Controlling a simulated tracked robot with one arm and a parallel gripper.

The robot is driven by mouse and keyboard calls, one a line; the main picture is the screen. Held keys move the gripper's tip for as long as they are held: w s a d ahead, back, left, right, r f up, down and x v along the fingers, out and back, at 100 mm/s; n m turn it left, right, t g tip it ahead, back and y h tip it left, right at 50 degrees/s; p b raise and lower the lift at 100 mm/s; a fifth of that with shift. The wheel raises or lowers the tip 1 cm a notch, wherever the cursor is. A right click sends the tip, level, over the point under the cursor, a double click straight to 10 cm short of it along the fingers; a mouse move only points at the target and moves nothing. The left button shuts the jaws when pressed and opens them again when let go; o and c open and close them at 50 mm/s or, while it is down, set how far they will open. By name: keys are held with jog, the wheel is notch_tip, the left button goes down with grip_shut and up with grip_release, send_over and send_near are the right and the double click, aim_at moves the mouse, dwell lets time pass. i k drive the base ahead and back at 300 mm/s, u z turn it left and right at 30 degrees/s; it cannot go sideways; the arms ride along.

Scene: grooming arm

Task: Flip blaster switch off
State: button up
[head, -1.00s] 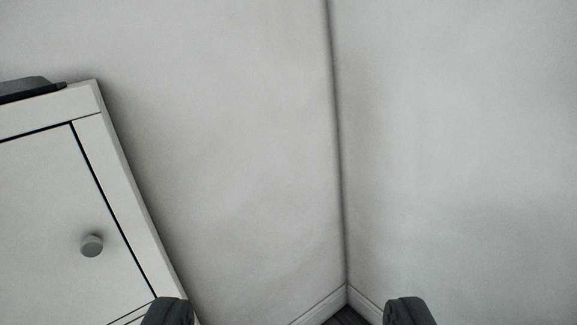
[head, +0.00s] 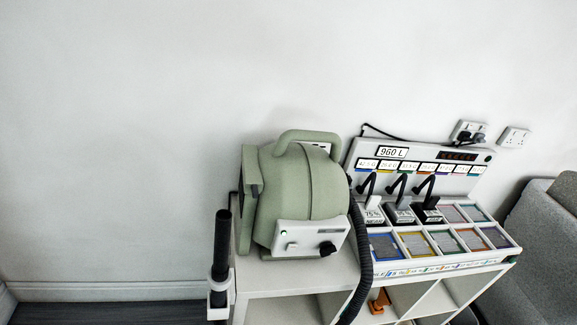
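The blaster, a sage-green rounded machine (head: 308,190) with a top handle, stands on a white shelf unit (head: 285,276). Its light front panel (head: 311,238) carries a dark knob (head: 327,248) at the right and a small switch (head: 292,246) at the left with a green spot near it. Which way the switch sits is too small to tell. A dark ribbed hose (head: 359,255) runs down its right side. My gripper is not in view now.
A black-handled tube (head: 222,245) stands at the left in a white holder. Wall sockets (head: 514,137) and a grey chair (head: 545,235) are at the right. Floor shows at lower left.

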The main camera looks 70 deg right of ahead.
aim_at(291, 247)
jog(key=z, duration=1.85)
jog(key=k, duration=0.85)
jog(key=u, duration=0.4)
jog(key=i, duration=0.5)
jog(key=z, duration=0.05)
